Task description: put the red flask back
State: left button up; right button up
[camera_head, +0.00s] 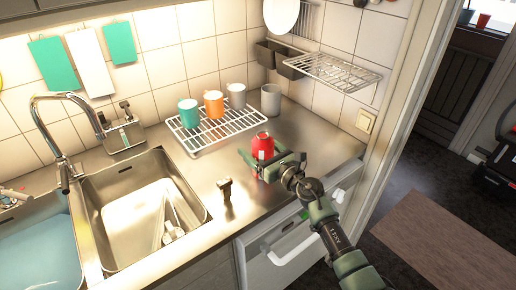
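The red flask (263,144) stands upright on the metal counter, to the right of the sink and in front of the wire rack. My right gripper (261,158) is at the flask, with its green fingers on either side of the flask's lower part. The fingers hide part of the flask's lower body. I cannot tell whether they press on it or stand slightly apart from it. My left gripper is not in view.
A wire rack (217,133) behind the flask holds teal, orange and white mugs. A grey cup (271,99) stands to its right. A small dark fitting (226,190) stands on the front counter. A wire shelf (335,72) hangs on the wall, and the sink (140,205) is left.

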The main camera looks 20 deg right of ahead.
jog(key=shift+r, duration=0.1)
jog(key=shift+s+r+p, duration=0.1)
jog(key=shift+r+p, duration=0.05)
jog(key=shift+p, duration=0.15)
jog(key=v, duration=1.1)
jog(key=shift+s+d, duration=0.15)
jog(key=shift+s, duration=0.25)
